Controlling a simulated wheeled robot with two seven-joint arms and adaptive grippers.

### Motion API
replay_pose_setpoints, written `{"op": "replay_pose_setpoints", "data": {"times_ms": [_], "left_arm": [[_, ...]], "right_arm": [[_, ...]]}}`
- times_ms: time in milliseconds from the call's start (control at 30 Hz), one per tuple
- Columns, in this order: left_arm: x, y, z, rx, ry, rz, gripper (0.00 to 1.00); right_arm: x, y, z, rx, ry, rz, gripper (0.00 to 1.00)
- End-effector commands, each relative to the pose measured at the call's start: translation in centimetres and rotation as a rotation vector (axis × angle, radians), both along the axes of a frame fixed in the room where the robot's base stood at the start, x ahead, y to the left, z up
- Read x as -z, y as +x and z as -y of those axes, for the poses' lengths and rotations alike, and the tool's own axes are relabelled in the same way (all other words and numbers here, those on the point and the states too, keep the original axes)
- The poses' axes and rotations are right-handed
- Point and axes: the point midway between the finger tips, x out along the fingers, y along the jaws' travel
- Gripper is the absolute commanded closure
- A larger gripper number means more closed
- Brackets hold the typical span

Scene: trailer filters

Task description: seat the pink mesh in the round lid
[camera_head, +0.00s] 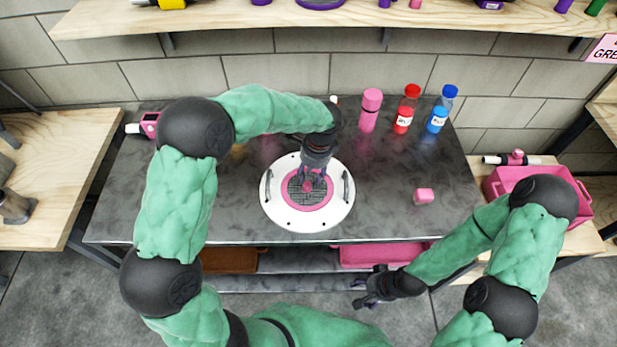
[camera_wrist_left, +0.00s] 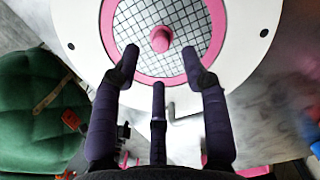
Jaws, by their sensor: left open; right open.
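The round white lid (camera_head: 283,211) lies flat on the dark table, with a handle at each side. The pink-rimmed mesh disc (camera_head: 325,201) is at the lid's centre; its grid and pink centre knob (camera_wrist_left: 160,40) show in the left wrist view. The mesh appears to lie within the lid's opening, but I cannot tell whether it is fully down. My left gripper (camera_head: 309,183) is over the mesh, pointing down. Its fingers (camera_wrist_left: 165,70) are open and spread below the knob in the left wrist view, not closed on it. My right gripper (camera_head: 366,288) is open and empty in front of the table.
A pink bottle (camera_head: 370,112), a red bottle (camera_head: 406,110) and a blue bottle (camera_head: 440,110) stand at the table's back right. A pink crate (camera_head: 583,190) is at the right. The table's right front is clear.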

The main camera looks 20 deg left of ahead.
Motion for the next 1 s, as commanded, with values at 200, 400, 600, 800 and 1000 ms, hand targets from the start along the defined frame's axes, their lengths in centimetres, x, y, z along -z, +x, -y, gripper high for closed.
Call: {"op": "replay_pose_setpoints", "data": {"times_ms": [200, 400, 600, 800, 1000], "left_arm": [[-4.4, 0.1, 0.6, 0.0, -0.001, 0.002, 0.55], [-6.4, 0.2, 0.9, -0.001, 0.0, 0.0, 0.55], [-6.9, 0.2, 1.0, 0.0, 0.0, 0.0, 0.55], [-6.8, 0.2, 1.0, 0.0, 0.0, 0.0, 0.55], [-6.8, 0.2, 1.0, 0.0, 0.0, 0.0, 0.55]], "right_arm": [[-1.6, 0.0, 0.0, 0.0, 0.0, 0.0, 0.33], [-2.1, 0.0, 0.0, 0.0, 0.0, 0.0, 0.33], [-2.2, 0.0, 0.0, 0.0, 0.0, 0.0, 0.33], [-2.2, 0.0, 0.0, 0.0, 0.0, 0.0, 0.33], [-2.2, 0.0, 0.0, 0.0, 0.0, 0.0, 0.33]]}}
